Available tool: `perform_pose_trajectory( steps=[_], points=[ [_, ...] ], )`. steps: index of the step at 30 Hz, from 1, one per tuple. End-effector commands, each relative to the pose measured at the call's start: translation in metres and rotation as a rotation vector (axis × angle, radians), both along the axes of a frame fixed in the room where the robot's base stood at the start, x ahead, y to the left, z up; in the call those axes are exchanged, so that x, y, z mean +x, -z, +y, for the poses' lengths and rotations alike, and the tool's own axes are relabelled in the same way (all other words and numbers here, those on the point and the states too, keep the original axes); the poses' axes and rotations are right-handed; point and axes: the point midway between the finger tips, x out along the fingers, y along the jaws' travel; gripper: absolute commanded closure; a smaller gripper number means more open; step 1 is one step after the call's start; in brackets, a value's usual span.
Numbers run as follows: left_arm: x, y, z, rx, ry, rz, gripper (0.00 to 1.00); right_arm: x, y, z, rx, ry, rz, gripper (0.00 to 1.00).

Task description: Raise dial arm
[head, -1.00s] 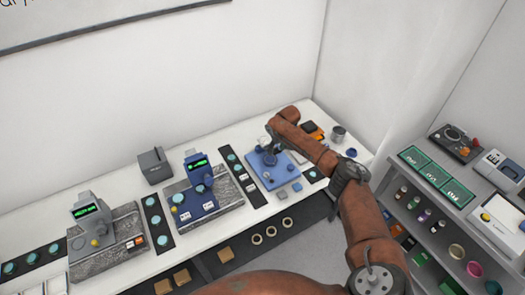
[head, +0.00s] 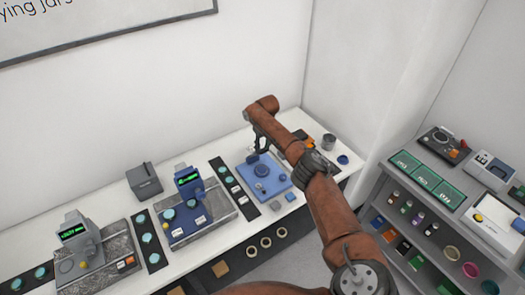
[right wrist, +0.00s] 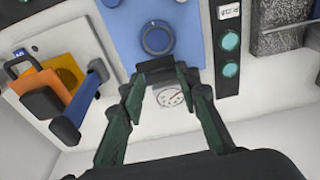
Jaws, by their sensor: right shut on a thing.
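The dial gauge (right wrist: 172,97) has a round white face and shows between my right gripper's fingers in the right wrist view. My right gripper (right wrist: 160,72) is shut on a dark block-like part, which I take to be the dial arm (right wrist: 154,66). In the head view my right gripper (head: 261,145) is over the back edge of the blue base plate (head: 284,186), and the held part is mostly hidden there. A blue ring (right wrist: 158,38) lies on the plate, just beyond the fingertips in the right wrist view. My left gripper is not in view.
Two grey stone plates with display units (head: 187,177) stand to the left on the white bench. Black strips with teal discs (head: 222,172) lie between stations. Orange and blue tools (right wrist: 45,82) are close beside the gripper. A grey cup (head: 328,141) stands at the right.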

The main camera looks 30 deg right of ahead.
Motion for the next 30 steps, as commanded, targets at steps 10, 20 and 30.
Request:
perform_pose_trajectory(
  steps=[10,20,30],
  points=[
    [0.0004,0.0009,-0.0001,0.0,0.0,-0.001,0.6,0.0042,-0.0025,0.0015,0.001,-0.002,-0.01,1.0],
    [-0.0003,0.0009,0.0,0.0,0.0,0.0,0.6,0.0034,-0.0019,0.0012,0.001,-0.002,-0.008,0.59],
    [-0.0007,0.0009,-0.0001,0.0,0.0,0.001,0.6,0.002,-0.0012,0.0002,0.0,-0.001,-0.003,0.44]
  ],
)
